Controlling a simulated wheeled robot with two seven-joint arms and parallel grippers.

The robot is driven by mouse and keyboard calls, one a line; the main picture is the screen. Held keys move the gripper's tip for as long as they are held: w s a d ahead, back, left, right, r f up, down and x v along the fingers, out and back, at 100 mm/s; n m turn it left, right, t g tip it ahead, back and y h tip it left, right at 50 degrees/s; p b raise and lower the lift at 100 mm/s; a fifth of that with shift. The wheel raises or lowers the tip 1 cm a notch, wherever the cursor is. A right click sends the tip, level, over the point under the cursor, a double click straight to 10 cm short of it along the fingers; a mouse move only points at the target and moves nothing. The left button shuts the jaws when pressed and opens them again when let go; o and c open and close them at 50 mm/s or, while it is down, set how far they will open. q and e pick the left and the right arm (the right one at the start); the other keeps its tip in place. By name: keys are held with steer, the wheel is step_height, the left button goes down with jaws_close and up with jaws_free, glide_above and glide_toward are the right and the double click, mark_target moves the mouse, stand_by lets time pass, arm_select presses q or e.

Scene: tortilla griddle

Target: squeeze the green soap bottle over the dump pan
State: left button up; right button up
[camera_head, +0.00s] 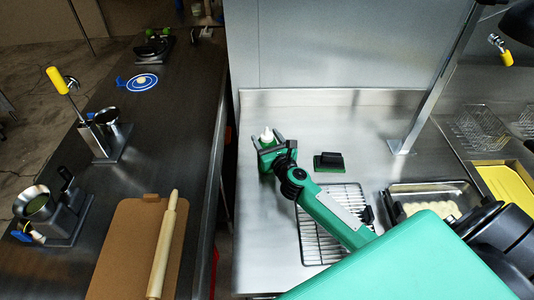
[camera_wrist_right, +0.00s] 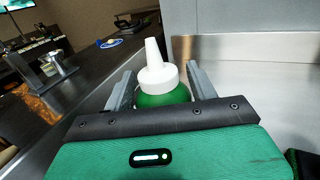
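The green soap bottle has a white cap and nozzle (camera_head: 267,136). It stands near the left edge of the steel counter, nozzle up. My right gripper (camera_head: 269,148) is at the bottle, with a finger on each side. In the right wrist view the bottle's green body (camera_wrist_right: 164,97) sits between the two fingers (camera_wrist_right: 160,88); I cannot tell whether both press on it. The bottle's lower part is hidden by the gripper. A steel pan (camera_head: 462,188) with pale contents is at the right of the counter; I cannot tell whether it is the dump pan. My left gripper is out of view.
A black-and-green scrubber (camera_head: 329,161) and a wire rack (camera_head: 310,240) lie right of the gripper. A slanted metal post (camera_head: 432,95) rises behind. A yellow board (camera_head: 508,185) is at far right. Across a gap, the dark left counter holds a rolling pin (camera_head: 163,245) on a brown board (camera_head: 122,245).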

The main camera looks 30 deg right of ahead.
jaws_close()
steer(key=shift+r, duration=0.7)
step_height(320, 180, up, 19)
steer(key=p, duration=0.1)
steer(key=shift+f, duration=0.15)
steer(key=shift+c, duration=0.4)
jaws_free()
jaws_close()
